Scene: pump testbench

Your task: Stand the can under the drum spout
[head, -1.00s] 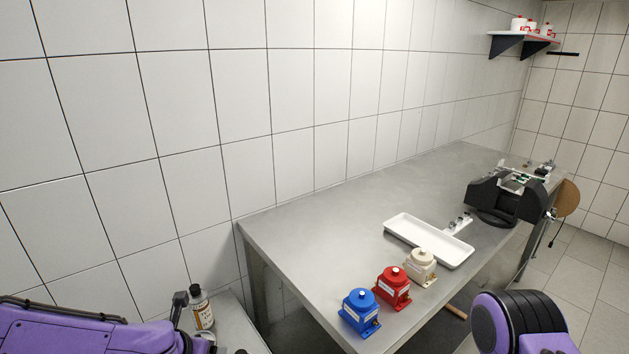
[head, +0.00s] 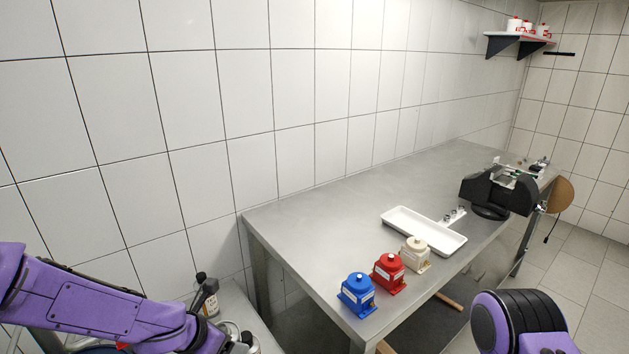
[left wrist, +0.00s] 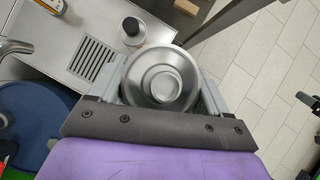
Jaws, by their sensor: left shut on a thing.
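My left gripper (left wrist: 165,82) is shut on a round metal can (left wrist: 163,80), seen from above in the left wrist view with a finger on each side. In the head view the can is partly hidden by my left arm at the bottom edge. A blue round drum-like body (left wrist: 40,122) is at the left of the wrist view. A silver tap-like spout (left wrist: 15,47) sticks in above it, left of the can and apart from it. My right gripper is out of view; only part of the right arm shows.
A slotted drain grate (left wrist: 92,60) lies in the steel surface, between spout and can. A small metal container with a dark cap (left wrist: 132,28) stands just beyond the can. Blue (head: 358,296), red (head: 389,273) and beige (head: 415,254) pumps stand on the bench.

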